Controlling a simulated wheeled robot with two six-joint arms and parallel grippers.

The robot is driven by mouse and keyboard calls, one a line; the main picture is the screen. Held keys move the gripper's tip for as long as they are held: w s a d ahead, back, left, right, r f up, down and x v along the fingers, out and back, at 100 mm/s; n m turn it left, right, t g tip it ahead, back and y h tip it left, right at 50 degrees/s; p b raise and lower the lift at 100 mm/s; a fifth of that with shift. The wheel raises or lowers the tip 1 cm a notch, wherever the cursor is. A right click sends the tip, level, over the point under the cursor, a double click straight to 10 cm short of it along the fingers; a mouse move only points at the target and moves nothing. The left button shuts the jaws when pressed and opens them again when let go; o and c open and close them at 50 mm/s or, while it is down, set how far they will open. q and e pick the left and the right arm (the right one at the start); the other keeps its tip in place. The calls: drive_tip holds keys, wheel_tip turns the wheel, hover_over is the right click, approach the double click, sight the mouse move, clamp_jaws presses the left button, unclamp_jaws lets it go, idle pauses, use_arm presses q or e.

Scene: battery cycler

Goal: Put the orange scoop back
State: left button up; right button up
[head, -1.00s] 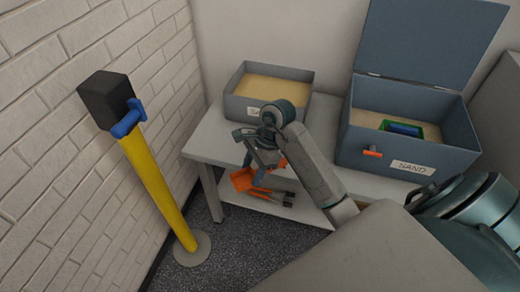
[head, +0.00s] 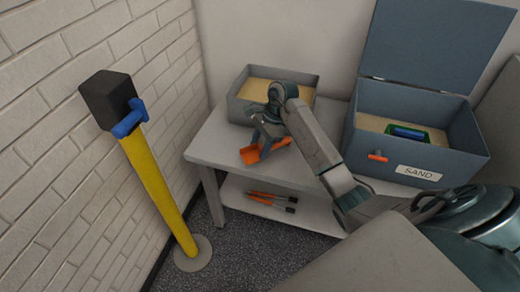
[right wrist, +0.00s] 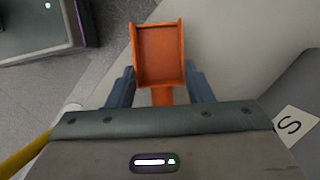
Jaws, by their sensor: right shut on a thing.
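The orange scoop (head: 252,155) is in my right gripper (head: 264,140), over the front edge of the grey table's top. In the right wrist view the scoop (right wrist: 159,55) shows its open tray pointing away, with its handle between the two blue fingers of my right gripper (right wrist: 160,88). The fingers are shut on the handle, which is partly hidden by the gripper body. I cannot tell whether the scoop touches the table top. My left gripper is not in view.
A small open sand box (head: 240,112) stands at the table's back. A larger blue-grey sand box (head: 370,165) with raised lid holds a green and blue item (head: 408,133). Orange-and-black tools (head: 272,199) lie on the lower shelf (head: 235,192). A yellow post (head: 160,190) stands left.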

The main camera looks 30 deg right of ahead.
wheel_tip(320, 180, down, 2)
drive_tip(key=shift+f, duration=0.1)
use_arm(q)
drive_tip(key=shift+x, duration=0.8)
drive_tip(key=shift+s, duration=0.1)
use_arm(e)
drive_tip(key=shift+f, duration=0.1)
drive_tip(key=o, duration=1.1)
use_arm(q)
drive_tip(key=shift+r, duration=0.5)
use_arm(e)
drive_tip(key=shift+o, duration=0.4)
